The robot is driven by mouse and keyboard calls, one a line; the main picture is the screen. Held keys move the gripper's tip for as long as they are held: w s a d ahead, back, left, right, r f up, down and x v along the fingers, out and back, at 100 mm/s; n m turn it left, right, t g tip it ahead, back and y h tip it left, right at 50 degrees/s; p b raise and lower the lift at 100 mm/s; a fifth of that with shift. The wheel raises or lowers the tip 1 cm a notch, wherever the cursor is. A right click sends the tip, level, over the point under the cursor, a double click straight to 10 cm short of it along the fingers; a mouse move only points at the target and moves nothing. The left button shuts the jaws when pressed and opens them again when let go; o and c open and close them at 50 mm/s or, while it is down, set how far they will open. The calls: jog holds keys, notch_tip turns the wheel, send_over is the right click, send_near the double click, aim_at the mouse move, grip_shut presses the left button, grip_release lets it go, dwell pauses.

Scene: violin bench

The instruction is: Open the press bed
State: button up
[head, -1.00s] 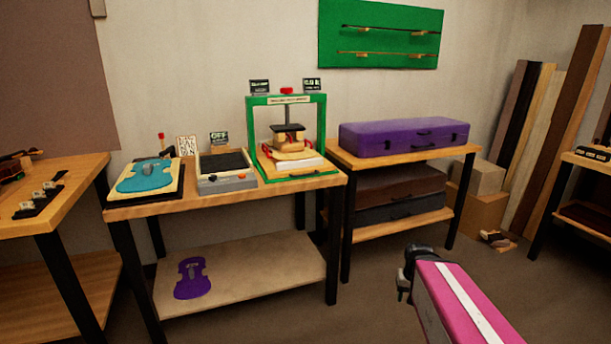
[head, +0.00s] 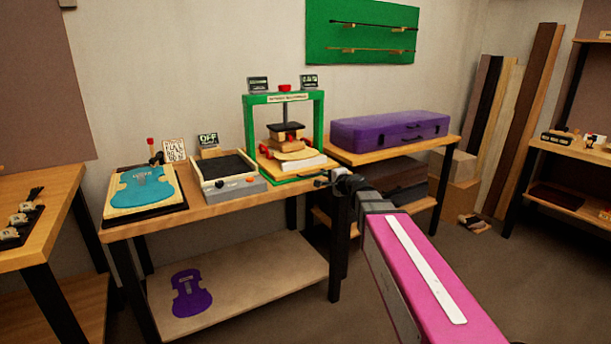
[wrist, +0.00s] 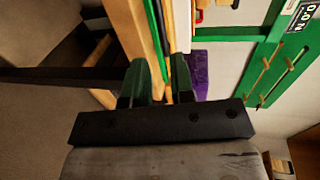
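The press has a green frame (head: 319,120) and stands at the right end of the middle workbench. Its low bed (head: 268,167) has a green edge and a pale wood top, with wooden pieces stacked under a dark plate (head: 287,127). My gripper (head: 328,179) is at the bed's front right corner, near the bench edge. In the wrist view my gripper (wrist: 160,88) has its fingers apart, with the green edge strip (wrist: 158,40) seen beyond the gap. I see nothing clearly held. Whether a finger touches the bed is unclear. My wrist hides part of the bed's front corner.
A grey box with a dark top (head: 225,168) and a blue violin-shaped plate (head: 147,188) share the bench (head: 205,213). A purple case (head: 390,130) lies on the table to the right. The floor in front is clear.

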aim_at(315, 174)
jog(key=x, duration=1)
jog(key=shift+w+a+f, duration=0.1)
jog(key=shift+w+a, duration=0.1)
jog(key=shift+w, duration=0.15)
grip_shut()
